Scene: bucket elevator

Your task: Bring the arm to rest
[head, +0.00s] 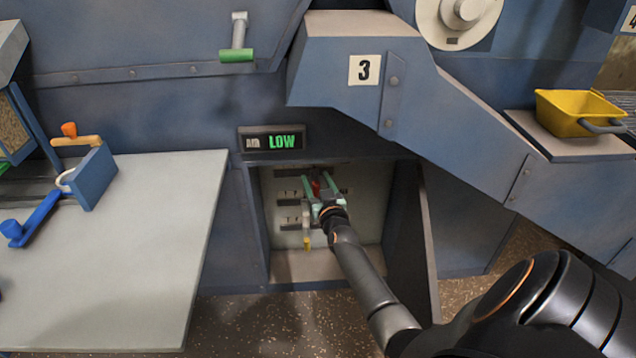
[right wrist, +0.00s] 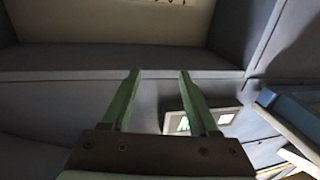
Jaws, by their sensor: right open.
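My right arm reaches in from the lower right of the head view. Its right gripper (head: 323,186) with pale green fingers is in front of the open recess (head: 372,225) under the LOW display. In the right wrist view the gripper (right wrist: 158,74) is open, with nothing between the fingers. A yellow-tipped part (head: 307,242) hangs below the gripper. My left gripper is not in view.
A dark open door (head: 412,235) stands right of the recess. The LOW display (head: 272,139) is above it and a grey table (head: 130,245) lies left. A yellow bucket (head: 577,112) stands on a ledge at the right. A green-handled lever (head: 237,55) is above.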

